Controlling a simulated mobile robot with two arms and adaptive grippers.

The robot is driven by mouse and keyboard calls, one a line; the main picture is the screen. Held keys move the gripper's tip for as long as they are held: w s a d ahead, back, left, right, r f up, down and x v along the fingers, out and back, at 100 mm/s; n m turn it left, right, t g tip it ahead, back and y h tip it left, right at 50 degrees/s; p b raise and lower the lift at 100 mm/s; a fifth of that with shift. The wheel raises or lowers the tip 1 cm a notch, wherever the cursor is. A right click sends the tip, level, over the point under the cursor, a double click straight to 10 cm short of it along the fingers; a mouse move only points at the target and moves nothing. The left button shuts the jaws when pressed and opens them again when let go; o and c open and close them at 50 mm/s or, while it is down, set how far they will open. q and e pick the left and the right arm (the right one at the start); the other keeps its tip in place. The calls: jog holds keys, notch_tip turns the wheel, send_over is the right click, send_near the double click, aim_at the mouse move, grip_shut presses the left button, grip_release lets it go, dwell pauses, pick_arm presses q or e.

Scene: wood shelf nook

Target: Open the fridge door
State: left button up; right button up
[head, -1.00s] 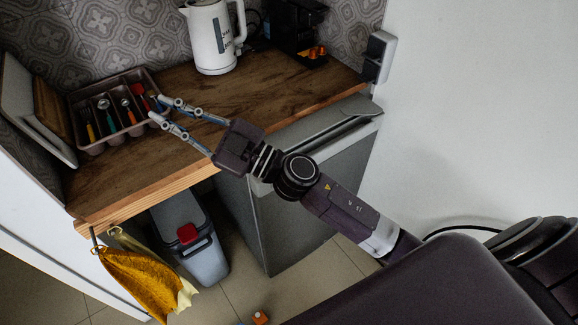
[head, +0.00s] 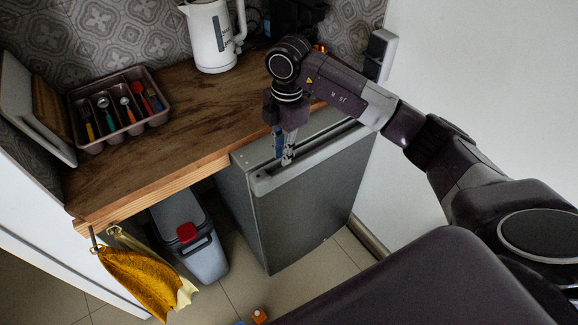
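The fridge (head: 305,205) is a low grey unit under the right part of the wooden counter. Its door front faces the room and looks shut. A pale rail with a dark recess (head: 264,176) runs along the door's top edge. My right gripper (head: 283,161) points down over this top edge, near its left part. Its fingertips are at or just above the recess, and I cannot tell if they touch. The fingers show nearly edge-on, so their gap is unclear. My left gripper is not in view.
The counter (head: 190,110) holds a cutlery tray (head: 153,121), boards and a white kettle (head: 209,38). A grey bin (head: 203,258) stands left of the fridge. A yellow cloth (head: 140,283) hangs from the counter. Tiled floor before the fridge is largely clear.

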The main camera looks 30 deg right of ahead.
aim_at(290, 168)
jog(key=shift+d+r+m+h, duration=0.15)
jog(key=shift+d+m+h, duration=0.15)
jog(key=shift+d, duration=0.7)
notch_tip(290, 168, down, 8)
jog(key=shift+a+r+p, duration=0.1)
jog(key=shift+r+p, duration=0.05)
jog(key=shift+p, duration=0.5)
grip_shut()
